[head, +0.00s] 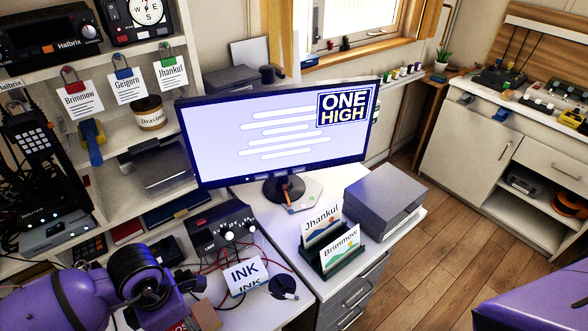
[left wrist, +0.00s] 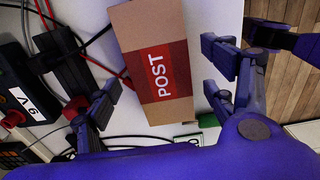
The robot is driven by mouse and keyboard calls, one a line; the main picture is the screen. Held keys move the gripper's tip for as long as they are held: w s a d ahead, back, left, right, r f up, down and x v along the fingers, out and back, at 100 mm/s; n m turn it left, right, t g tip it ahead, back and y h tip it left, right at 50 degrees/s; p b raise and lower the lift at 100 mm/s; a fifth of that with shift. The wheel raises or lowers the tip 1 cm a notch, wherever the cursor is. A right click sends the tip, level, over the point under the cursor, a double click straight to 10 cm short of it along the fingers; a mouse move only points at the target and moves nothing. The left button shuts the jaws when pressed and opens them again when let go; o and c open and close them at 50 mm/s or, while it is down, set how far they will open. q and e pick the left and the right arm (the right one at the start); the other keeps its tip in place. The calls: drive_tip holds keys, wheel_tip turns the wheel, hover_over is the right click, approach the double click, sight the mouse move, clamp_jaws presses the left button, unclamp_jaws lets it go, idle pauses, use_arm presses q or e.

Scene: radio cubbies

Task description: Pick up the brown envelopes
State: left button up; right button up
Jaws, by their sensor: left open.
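A brown envelope (left wrist: 148,25) with a red POST label lies on the white desk top. I cannot tell whether it is one envelope or a stack. My left gripper (left wrist: 162,82) is open, with one finger on each side of the envelope in the left wrist view and gaps to both sides. In the head view a brown corner of it (head: 206,315) shows beside my left gripper (head: 180,300), which hides most of it. My right gripper is out of view; only part of my right arm shows at the lower right.
Red and black cables and a black device (head: 222,230) lie close by. An INK card (head: 245,273), a card holder (head: 345,262), a monitor (head: 275,130) and a grey box (head: 385,200) stand on the desk. Shelves (head: 130,120) rise at the left.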

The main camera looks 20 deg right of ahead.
use_arm(q)
drive_tip(key=shift+f, duration=1.15)
drive_tip(key=c, duration=1.3)
drive_tip(key=shift+r, duration=0.1)
drive_tip(key=shift+c, duration=0.2)
